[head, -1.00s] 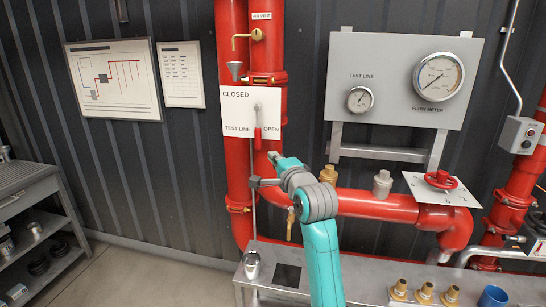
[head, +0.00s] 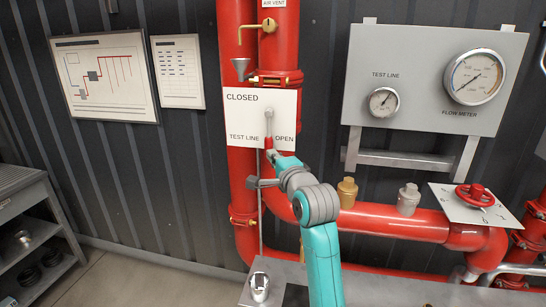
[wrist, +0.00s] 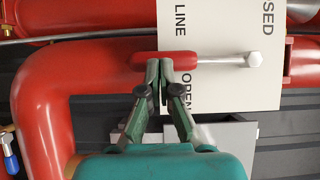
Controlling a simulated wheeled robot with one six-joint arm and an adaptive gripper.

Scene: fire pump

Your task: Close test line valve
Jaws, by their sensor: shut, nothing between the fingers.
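The test line valve lever has a grey pivot and stem (head: 269,115) and a red grip (head: 268,143). It hangs straight down over a white sign (head: 248,102) marked CLOSED at upper left, OPEN at lower right and TEST LINE at lower left. In the wrist view the red grip (wrist: 178,58) lies sideways across the sign (wrist: 225,80). In the head view my gripper is small and partly hidden by my arm.
Vertical red pipes (head: 236,190) stand behind the sign, with a funnel (head: 241,68) above it. To the right are a gauge panel (head: 425,120), a horizontal red pipe (head: 395,222) and a red handwheel (head: 474,195). A grey bench (head: 375,285) is below.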

